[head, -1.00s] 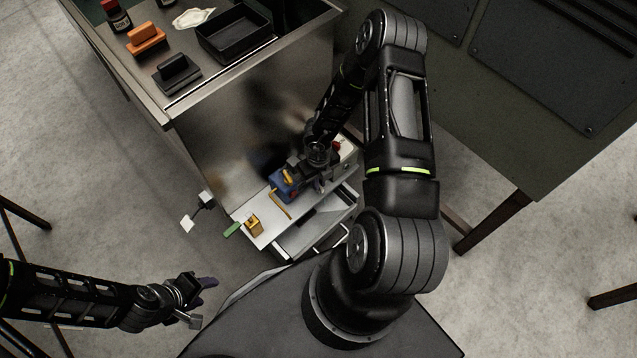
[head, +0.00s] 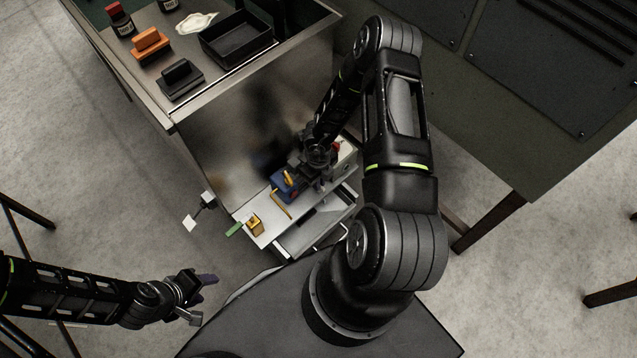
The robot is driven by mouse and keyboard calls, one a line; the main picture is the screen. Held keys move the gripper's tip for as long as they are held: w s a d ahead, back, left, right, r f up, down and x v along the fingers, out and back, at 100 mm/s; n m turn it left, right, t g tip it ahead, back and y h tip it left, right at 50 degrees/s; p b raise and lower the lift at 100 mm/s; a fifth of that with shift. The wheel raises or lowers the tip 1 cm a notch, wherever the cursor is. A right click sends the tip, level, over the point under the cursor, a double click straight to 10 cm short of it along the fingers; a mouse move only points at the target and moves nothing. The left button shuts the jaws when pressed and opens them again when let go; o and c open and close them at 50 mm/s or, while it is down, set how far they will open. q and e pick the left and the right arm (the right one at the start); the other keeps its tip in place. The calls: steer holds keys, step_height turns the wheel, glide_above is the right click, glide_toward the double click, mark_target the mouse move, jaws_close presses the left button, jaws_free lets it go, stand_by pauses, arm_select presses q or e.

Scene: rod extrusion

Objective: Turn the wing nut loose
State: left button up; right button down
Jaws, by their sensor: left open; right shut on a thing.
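My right gripper (head: 308,176) is down at the small white bench (head: 263,238) in front of the steel cabinet, beside a blue block-like device (head: 284,187) with a yellow part on top. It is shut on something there. The wing nut cannot be made out; the gripper and wrist cover that spot, so I cannot tell whether it is what the jaws hold. My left gripper (head: 199,296) is open and empty, low at the left, well away from the bench.
A brass-yellow block (head: 255,225) and a green piece (head: 235,229) sit at the bench's near left end. An open drawer (head: 305,236) is below. The steel cabinet (head: 225,110) carries a black tray (head: 236,42) and an orange-handled block (head: 149,42).

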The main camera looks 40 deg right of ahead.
steer(key=shift+n, duration=0.6)
steer(key=shift+p, duration=0.35)
steer(key=shift+r+n+p, duration=0.1)
steer(key=shift+n+p, duration=0.3)
steer(key=shift+n, duration=0.6)
steer(key=shift+n+p, duration=0.4)
steer(key=shift+n, duration=0.6)
